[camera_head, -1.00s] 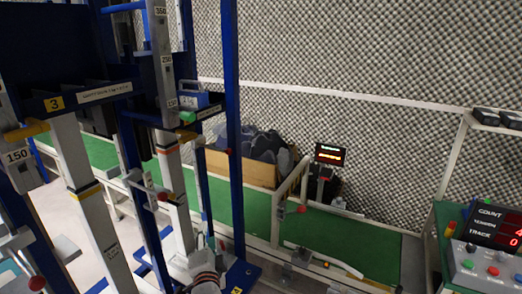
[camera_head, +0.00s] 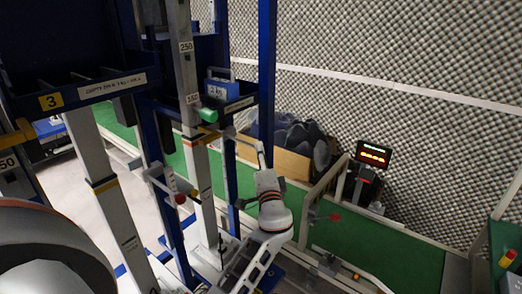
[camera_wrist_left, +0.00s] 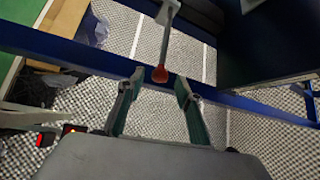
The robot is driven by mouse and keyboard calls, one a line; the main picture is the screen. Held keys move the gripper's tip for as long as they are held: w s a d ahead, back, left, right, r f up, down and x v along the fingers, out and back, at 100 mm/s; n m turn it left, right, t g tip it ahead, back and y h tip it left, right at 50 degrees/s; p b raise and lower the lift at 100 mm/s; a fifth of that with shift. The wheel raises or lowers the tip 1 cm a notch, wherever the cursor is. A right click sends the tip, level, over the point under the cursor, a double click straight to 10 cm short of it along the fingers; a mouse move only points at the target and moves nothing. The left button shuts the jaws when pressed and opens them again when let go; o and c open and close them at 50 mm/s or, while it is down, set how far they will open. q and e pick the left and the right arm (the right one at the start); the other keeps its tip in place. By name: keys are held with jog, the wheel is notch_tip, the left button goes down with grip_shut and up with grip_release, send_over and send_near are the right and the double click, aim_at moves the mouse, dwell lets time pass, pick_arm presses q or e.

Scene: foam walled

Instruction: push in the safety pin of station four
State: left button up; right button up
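In the left wrist view a red knob (camera_wrist_left: 160,74) on the end of a pale metal rod (camera_wrist_left: 166,38) sits between my left gripper's fingertips (camera_wrist_left: 158,84). The fingers are spread, with a visible gap on each side of the knob. In the head view my left gripper (camera_head: 250,146) is at the blue post on the right side of the rack, beside the striped white column (camera_head: 198,170). The knob at the fingers is hidden there. No station-four number is readable. My right gripper is not in view.
A station marked 3 (camera_head: 50,101) stands at the left. Another red knob (camera_head: 180,198) is on the frame, below a green handle (camera_head: 208,115). A blue post (camera_head: 267,75) rises close to the gripper. A lit display (camera_head: 374,153) and green walkway (camera_head: 375,245) lie right.

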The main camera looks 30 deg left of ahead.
aim_at(242, 142)
pick_arm(q)
jog(key=shift+x, duration=1.1)
grip_shut()
jog(key=a+b, duration=0.1)
jog(key=a, duration=0.7)
jog(key=shift+w+a, duration=0.3)
jog(key=shift+a, duration=0.1)
jog(key=shift+r, duration=0.1)
